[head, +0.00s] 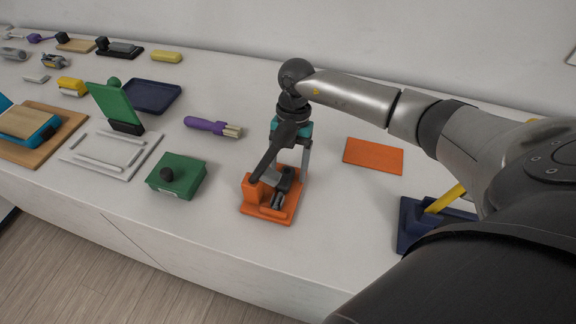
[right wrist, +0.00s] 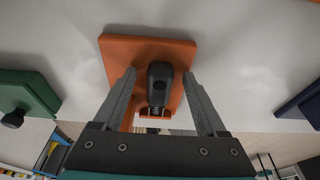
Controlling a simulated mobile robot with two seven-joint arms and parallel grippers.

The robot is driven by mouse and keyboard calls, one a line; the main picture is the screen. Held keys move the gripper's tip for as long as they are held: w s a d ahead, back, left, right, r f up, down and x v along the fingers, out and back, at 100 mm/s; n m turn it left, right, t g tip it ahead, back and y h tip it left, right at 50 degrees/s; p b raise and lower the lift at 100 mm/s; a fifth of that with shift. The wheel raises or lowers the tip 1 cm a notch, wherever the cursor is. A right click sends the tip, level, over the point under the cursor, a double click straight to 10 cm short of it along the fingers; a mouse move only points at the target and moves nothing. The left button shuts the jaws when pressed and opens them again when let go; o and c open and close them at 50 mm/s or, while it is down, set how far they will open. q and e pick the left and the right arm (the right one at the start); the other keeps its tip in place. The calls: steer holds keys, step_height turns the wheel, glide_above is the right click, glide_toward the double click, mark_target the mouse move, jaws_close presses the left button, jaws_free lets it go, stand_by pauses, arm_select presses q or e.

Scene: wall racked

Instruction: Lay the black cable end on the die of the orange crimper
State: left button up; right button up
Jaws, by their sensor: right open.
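The orange crimper (head: 252,194) stands on the white counter, in the middle of the head view. Its orange base (right wrist: 120,50) also shows in the right wrist view. My right gripper (head: 290,168) is open directly above the crimper. In the right wrist view a dark rounded piece (right wrist: 160,78) lies between the spread fingers, with no clear grip on it. Small dark and grey parts (head: 279,199) sit low on the crimper. I cannot tell whether they are the die or the black cable end.
A green box with a black knob (head: 178,177) and a purple tool (head: 207,125) are left of the crimper. An orange mat (head: 373,156) lies to its right, and a navy holder (head: 410,222) stands farther right. Bare counter lies in front of the mat.

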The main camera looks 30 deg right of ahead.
steer(key=v, duration=1.5)
steer(key=shift+d+r, duration=0.1)
steer(key=shift+r, duration=0.1)
